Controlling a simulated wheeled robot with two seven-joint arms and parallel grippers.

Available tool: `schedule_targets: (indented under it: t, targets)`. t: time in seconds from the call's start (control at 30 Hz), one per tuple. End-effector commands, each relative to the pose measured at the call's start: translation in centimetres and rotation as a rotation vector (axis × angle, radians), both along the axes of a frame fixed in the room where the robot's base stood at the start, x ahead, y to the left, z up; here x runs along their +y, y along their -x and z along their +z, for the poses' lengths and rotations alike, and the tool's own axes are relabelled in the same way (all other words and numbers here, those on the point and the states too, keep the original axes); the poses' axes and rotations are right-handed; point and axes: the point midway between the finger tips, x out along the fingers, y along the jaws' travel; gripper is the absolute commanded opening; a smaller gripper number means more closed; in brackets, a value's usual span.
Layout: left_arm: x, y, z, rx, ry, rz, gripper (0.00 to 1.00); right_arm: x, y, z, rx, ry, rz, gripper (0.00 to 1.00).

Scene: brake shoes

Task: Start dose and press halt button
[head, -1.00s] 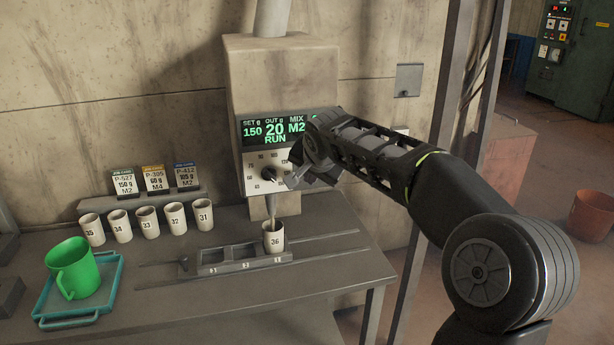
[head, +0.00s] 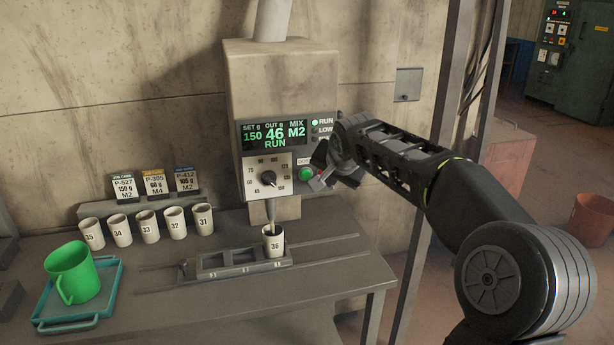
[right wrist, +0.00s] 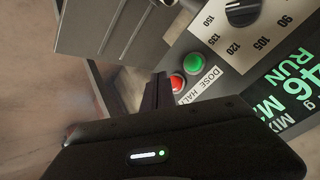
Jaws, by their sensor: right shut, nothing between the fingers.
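The dosing machine (head: 280,85) has a lit display (head: 274,133) reading SET 150, OUT 46, MIX M2 and RUN. Its dial (head: 268,179) points near the 150 mark. The green button (head: 306,173) shows beside the dial, also in the right wrist view (right wrist: 193,61). The red button (right wrist: 177,82) is next to it, by a label reading DOSE HALT. My right gripper (head: 318,181) is shut and empty, its tips close to the red button; I cannot tell whether they touch. Cup 36 (head: 274,248) stands under the nozzle (head: 271,212). My left gripper is not in view.
Several numbered cups (head: 147,229) stand in a row at the left, below three cards (head: 155,182). A green mug (head: 73,270) stands on a teal tray (head: 108,300).

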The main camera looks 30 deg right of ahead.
Motion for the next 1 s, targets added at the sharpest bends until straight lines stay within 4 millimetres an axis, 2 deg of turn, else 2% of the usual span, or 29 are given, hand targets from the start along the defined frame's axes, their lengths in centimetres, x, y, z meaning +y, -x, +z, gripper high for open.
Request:
schedule_targets:
  t: [1.0]
  targets:
    - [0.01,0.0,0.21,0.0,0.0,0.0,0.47,-0.42,-0.74,-0.04,0.0,0.0,0.0,0.0]
